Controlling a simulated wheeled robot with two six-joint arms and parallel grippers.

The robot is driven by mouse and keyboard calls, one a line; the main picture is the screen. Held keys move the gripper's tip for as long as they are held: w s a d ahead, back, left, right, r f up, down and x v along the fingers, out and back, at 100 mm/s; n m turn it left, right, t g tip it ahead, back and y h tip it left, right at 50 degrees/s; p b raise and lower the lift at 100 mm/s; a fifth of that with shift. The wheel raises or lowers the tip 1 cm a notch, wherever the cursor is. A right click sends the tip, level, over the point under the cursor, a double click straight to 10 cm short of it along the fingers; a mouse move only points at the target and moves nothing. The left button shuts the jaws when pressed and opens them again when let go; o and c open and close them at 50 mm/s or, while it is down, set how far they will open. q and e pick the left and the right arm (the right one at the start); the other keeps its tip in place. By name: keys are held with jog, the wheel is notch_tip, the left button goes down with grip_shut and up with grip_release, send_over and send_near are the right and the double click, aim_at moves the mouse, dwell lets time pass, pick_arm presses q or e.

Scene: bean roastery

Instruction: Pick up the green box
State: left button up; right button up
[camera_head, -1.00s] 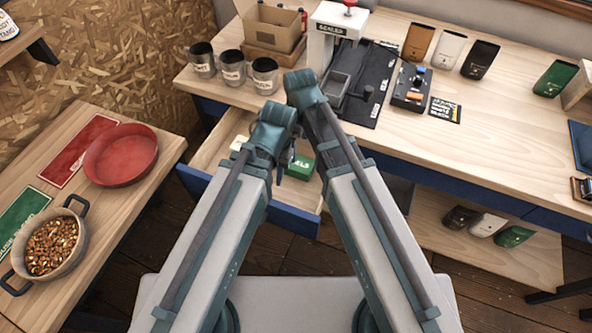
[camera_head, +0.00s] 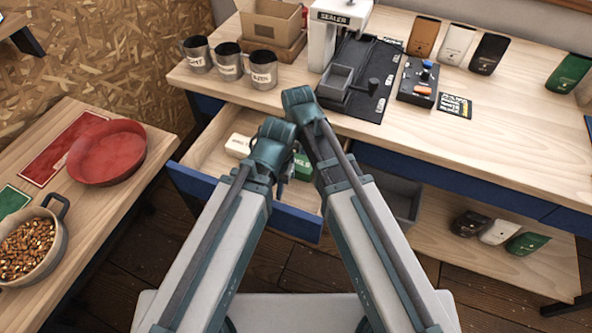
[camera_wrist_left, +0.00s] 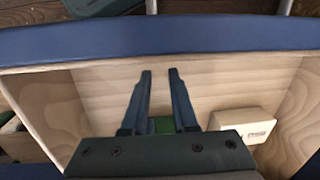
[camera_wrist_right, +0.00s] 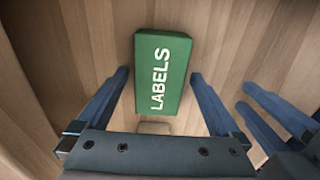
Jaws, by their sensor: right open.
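The green box (camera_head: 304,166), with white LABELS lettering, lies in the open drawer (camera_head: 212,150) of the workbench, partly hidden by my arms in the head view. In the right wrist view the green box (camera_wrist_right: 162,72) lies between and past the fingertips of my right gripper (camera_wrist_right: 160,74). That gripper is open, one finger on each side, with nothing held. My left gripper (camera_wrist_left: 160,72) is open over the drawer, its fingers a narrow gap apart. A bit of green shows between them near the palm. The left fingers also show right of the box in the right wrist view.
A white box (camera_head: 238,145) lies in the drawer, left of the green box. The blue drawer front (camera_head: 200,190) stands at the near side. Mugs (camera_head: 230,62), a sealer (camera_head: 336,35) and a control box (camera_head: 419,83) stand on the bench. A red pan (camera_head: 107,153) is on the left table.

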aim_at(298, 162)
pick_arm(q)
jog(key=shift+f+b, duration=0.35)
jog(key=shift+f, duration=0.5)
pick_arm(e)
jog(key=shift+f, duration=0.8)
pick_arm(q)
jog(key=shift+r, duration=0.1)
pick_arm(e)
jog(key=shift+r, duration=0.1)
jog(key=c, duration=1.3)
pick_arm(q)
jog(key=shift+r, duration=0.2)
pick_arm(e)
jog(key=shift+r, duration=0.15)
